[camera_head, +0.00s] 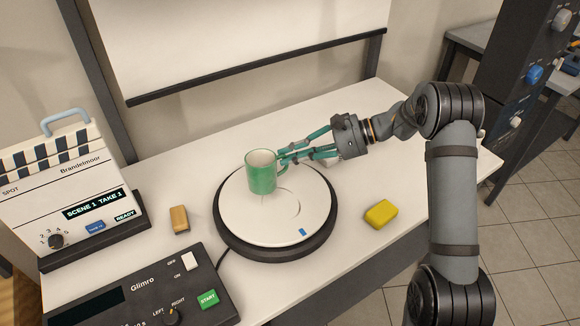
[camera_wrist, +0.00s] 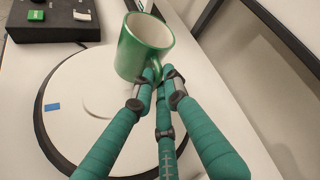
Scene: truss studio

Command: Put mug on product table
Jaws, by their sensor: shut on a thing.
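The green mug (camera_head: 262,174) with a pale inside is at the back part of the round white turntable (camera_head: 250,222) in the head view. It looks upright, and its handle faces my gripper. My gripper (camera_head: 284,159) reaches in from the right and is shut on the mug's handle. In the wrist view the mug (camera_wrist: 143,47) is at the top middle, with my fingertips (camera_wrist: 158,77) around its handle. I cannot tell whether the mug's base touches the turntable (camera_wrist: 62,130). The fingers hide part of the handle.
A control box (camera_head: 130,290) stands front left, and a clapper-style box (camera_head: 72,190) stands at the left. A yellow block (camera_head: 381,213) lies right of the turntable and a tan block (camera_head: 179,219) lies left. The white table (camera_head: 400,150) is bare at the back right.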

